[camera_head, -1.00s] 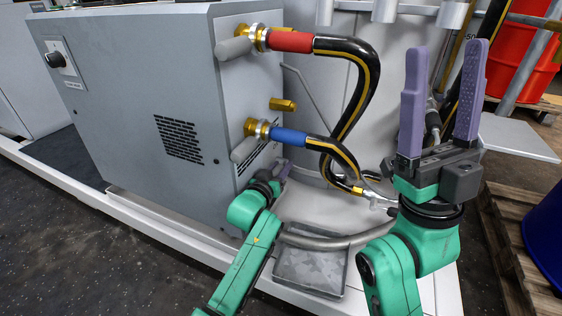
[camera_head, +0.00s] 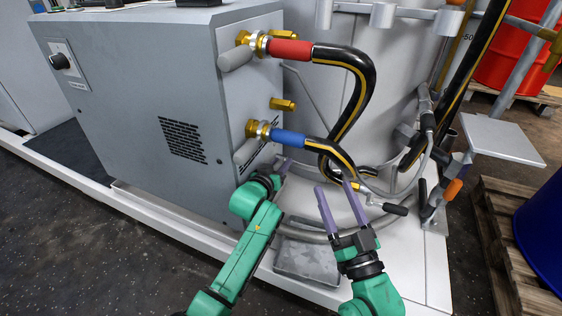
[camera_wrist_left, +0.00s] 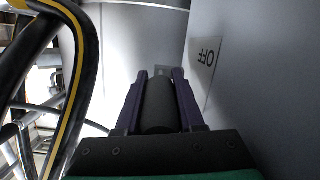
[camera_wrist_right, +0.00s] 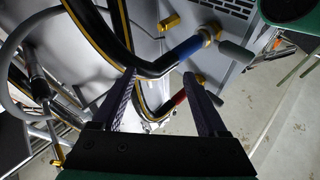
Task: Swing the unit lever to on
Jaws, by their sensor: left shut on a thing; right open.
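The unit (camera_head: 130,100) is the large grey box at left. My left gripper (camera_head: 282,168) is low by its right side face. In the left wrist view its purple fingers are shut on a dark cylindrical lever handle (camera_wrist_left: 159,105). An OFF label (camera_wrist_left: 206,58) is on the panel just right of the handle. In the head view the handle is hidden by the gripper and arm. My right gripper (camera_head: 334,185) is open and empty, in front of the hoses; the right wrist view shows its fingers (camera_wrist_right: 160,75) apart.
A red-ended hose (camera_head: 290,48) and a blue-ended hose (camera_head: 288,138) curve out from the unit's side, with grey valve handles beside them. A grey tray (camera_head: 306,262) lies below my grippers. A blue drum (camera_head: 545,230) and wooden pallet (camera_head: 490,225) stand at right.

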